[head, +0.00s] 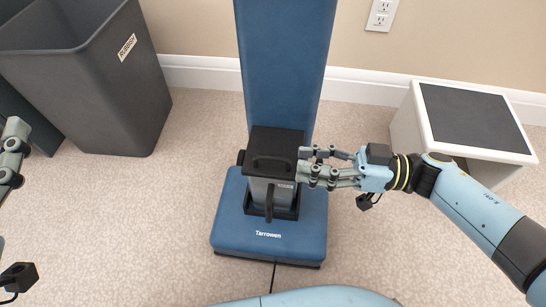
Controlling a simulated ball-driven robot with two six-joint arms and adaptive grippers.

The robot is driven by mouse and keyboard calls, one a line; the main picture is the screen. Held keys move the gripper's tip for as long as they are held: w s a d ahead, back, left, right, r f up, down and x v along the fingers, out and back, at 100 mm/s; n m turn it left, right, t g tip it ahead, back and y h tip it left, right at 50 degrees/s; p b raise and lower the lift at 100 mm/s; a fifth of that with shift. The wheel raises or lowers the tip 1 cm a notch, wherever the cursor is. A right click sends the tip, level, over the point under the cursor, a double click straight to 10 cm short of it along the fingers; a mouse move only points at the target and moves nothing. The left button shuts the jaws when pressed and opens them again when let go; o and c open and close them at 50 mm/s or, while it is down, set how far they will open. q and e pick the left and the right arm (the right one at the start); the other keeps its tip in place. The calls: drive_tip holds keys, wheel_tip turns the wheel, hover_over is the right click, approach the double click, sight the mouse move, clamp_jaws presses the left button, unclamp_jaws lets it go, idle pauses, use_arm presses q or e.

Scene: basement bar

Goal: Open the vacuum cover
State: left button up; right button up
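The blue upright vacuum (287,60) stands on the carpet in the middle, with its blue base (268,236) marked "Tarrowen". A dark grey cover with a handle (272,146) sits on top of a grey box-shaped unit on the base, and it looks closed. My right gripper (308,167) is at the right edge of this cover, fingers pointing left. Its fingers are spread, and I see nothing between them; whether they touch the cover is unclear. My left gripper (14,150) shows only partly at the left edge, away from the vacuum.
A dark grey rubbish bin (118,85) stands at the upper left. A white box with a dark top (470,120) stands at the right, behind my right arm. A wall with an outlet (382,14) is behind. A cable runs forward from the vacuum base. Carpet to its left is clear.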

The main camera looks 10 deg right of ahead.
sight(273, 157)
drive_tip(key=b+x, duration=0.1)
drive_tip(key=x, duration=0.2)
drive_tip(key=shift+f, duration=0.15)
drive_tip(key=b+x, duration=0.1)
drive_tip(key=x, duration=0.2)
drive_tip(key=shift+w+a, duration=0.1)
drive_tip(key=shift+a, duration=0.1)
use_arm(q)
wheel_tip(273, 157, up, 14)
drive_tip(key=d+m+t+h, duration=0.1)
drive_tip(key=m+t+h, duration=0.2)
drive_tip(key=t+h, duration=0.2)
drive_tip(key=shift+s+d+r+m+t, duration=0.15)
drive_tip(key=shift+s+d+m+t, duration=0.2)
drive_tip(key=shift+t, duration=0.35)
use_arm(e)
drive_tip(key=shift+a, duration=0.2)
drive_tip(key=shift+c, duration=0.2)
clamp_jaws()
